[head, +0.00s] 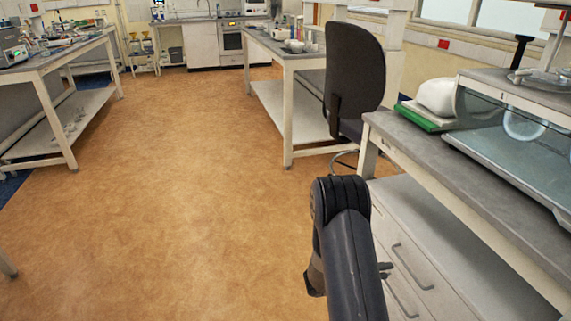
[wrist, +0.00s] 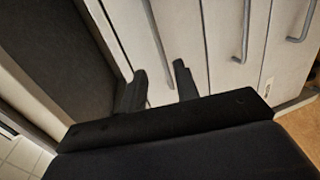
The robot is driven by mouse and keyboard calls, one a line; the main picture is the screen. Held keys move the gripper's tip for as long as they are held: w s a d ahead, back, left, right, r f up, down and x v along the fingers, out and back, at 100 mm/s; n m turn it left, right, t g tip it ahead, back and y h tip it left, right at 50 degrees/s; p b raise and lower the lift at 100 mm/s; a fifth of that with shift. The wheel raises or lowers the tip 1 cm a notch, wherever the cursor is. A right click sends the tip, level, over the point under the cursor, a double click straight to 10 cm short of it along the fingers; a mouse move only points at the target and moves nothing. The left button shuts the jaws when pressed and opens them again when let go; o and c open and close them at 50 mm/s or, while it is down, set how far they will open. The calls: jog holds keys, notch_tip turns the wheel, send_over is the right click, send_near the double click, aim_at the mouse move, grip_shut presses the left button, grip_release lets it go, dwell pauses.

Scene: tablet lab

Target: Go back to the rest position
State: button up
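My gripper (wrist: 160,80) shows in the wrist view with its two dark fingers spread apart. Nothing shows between the fingers. It points toward white drawer fronts with grey handles (wrist: 243,32). In the head view my black arm rises from the bottom edge, right of centre, beside the drawer cabinet.
A grey-topped bench (head: 470,175) stands close on the right, with drawers (head: 400,262) below. A glass-fronted case (head: 520,150) and a green tray (head: 424,118) are on it. A black chair (head: 353,85) stands beyond. The brown floor (head: 170,200) is clear left of centre.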

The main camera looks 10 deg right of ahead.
jog(key=s+x, duration=0.1)
jog(key=x, duration=0.7)
jog(key=shift+w+a+f+p, duration=0.15)
jog(key=shift+a+p, duration=0.3)
jog(key=shift+a, duration=0.45)
jog(key=shift+w+a+r+p, duration=0.1)
jog(key=shift+w+a+p, duration=0.25)
jog(key=shift+a, duration=0.5)
jog(key=shift+s+d+f, duration=0.1)
